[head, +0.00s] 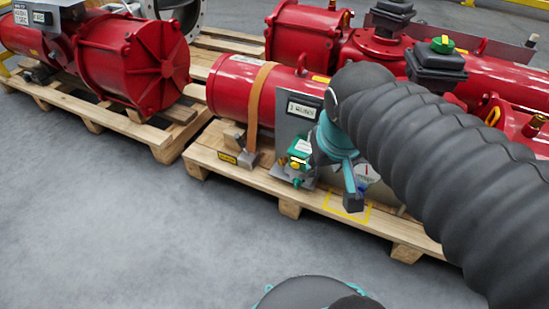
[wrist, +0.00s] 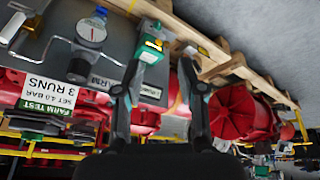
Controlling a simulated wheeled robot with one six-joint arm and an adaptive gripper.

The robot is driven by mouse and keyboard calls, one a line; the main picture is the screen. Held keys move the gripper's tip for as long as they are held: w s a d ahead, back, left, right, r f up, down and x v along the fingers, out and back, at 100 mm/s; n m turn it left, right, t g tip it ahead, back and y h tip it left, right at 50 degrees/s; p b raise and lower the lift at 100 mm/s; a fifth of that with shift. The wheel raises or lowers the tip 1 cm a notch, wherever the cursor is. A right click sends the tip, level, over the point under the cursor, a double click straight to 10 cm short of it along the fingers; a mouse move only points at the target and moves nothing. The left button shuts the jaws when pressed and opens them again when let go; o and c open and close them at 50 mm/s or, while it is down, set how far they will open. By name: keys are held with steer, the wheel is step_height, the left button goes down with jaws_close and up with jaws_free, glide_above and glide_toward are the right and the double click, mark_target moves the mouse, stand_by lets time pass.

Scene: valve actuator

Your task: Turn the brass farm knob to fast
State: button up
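A small teal block (head: 300,148) with a brass-yellow knob (head: 295,165) is fixed low on the grey panel of a red actuator. In the wrist view the block (wrist: 151,53) and its yellow part (wrist: 154,44) lie just beyond and between my fingertips. My gripper (wrist: 160,66) is open, with its two fingers well apart and nothing between them. In the head view my gripper (head: 350,185) hangs just right of the block, apart from the knob as far as I can tell. The knob's setting and any fast mark are too small to read.
A round gauge (wrist: 91,33) sits beside the block, and a sign (wrist: 48,92) reads FARM TEST, SET 4.0 BAR, 3 RUNS. The red actuator (head: 232,88) is strapped on a wooden pallet (head: 262,178). Other red actuators stand behind and left. The grey floor in front is clear.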

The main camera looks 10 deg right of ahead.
steer(key=w+a+f+g+h+b, duration=0.1)
steer(key=w+f+g+h+b, duration=0.2)
steer(key=w+f, duration=0.7)
steer(key=w+a+f+g+h+b, duration=0.1)
steer(key=w+a+f+g+h, duration=0.3)
steer(key=w, duration=1.3)
steer(key=w+a+f+n+t+h+b, duration=0.1)
steer(key=w+a+f+t+h+b, duration=0.15)
steer(key=w+f+h, duration=0.5)
steer(key=t+h, duration=0.2)
steer(key=h, duration=0.1)
glide_toward(280, 161)
steer(key=shift+y, duration=0.25)
steer(key=d, duration=0.8)
steer(key=shift+w+d+r+b, duration=0.15)
steer(key=shift+w+d+b, duration=0.15)
steer(key=shift+w+b, duration=0.05)
steer(key=shift+c, duration=0.2)
jaws_close()
